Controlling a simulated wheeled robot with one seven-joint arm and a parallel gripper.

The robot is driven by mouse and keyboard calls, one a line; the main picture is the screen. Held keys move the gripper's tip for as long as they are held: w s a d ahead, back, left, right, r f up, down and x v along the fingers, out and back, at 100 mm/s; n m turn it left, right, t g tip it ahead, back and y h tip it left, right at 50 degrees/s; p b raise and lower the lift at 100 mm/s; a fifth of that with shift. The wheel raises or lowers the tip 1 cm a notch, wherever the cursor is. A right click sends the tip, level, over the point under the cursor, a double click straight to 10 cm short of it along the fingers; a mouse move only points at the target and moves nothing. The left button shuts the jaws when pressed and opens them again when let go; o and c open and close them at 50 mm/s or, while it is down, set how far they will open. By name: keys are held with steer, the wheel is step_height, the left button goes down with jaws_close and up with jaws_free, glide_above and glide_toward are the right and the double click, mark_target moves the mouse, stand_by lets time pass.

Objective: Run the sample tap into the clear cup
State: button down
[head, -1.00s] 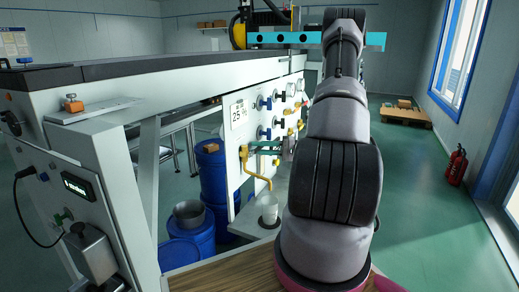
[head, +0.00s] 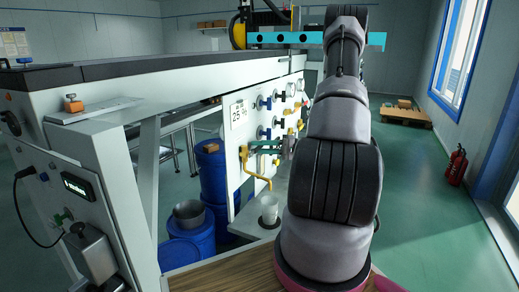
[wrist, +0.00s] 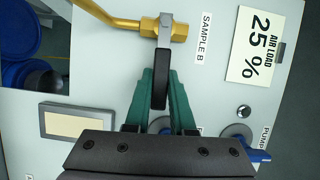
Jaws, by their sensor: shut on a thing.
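The sample tap's brass body (wrist: 180,29) is at the top of the wrist view, next to the label "SAMPLE B". Its lever (wrist: 160,82) has a grey shank and a black grip pointing towards my gripper. My gripper (wrist: 160,76) has its green fingers on either side of the black grip and is shut on it. In the head view my gripper (head: 266,147) is at the panel, partly behind my arm. The yellow spout (head: 258,177) bends down above the clear cup (head: 268,213), which stands upright on a small shelf. I cannot make out any liquid.
The white panel (head: 240,140) carries several blue, red and yellow valves near my gripper. An "AIR LOAD 25 %" sign (wrist: 258,45) is beside the tap. Blue drums (head: 190,242) stand below the bench. The floor to the right is open, with a fire extinguisher (head: 455,167).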

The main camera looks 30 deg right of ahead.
steer(key=shift+s+r+n+g+h, duration=0.1)
steer(key=shift+r+n+g+h, duration=0.25)
steer(key=shift+r+n, duration=0.65)
steer(key=shift+s+a+r+n+h, duration=0.15)
steer(key=shift+n+h, duration=0.15)
steer(key=shift+n, duration=0.25)
steer(key=shift+a+r+n+h, duration=0.15)
steer(key=shift+n+h, duration=0.1)
steer(key=shift+n, duration=0.3)
steer(key=c, duration=0.8)
jaws_free()
steer(key=shift+o, duration=0.2)
steer(key=v, duration=1.1)
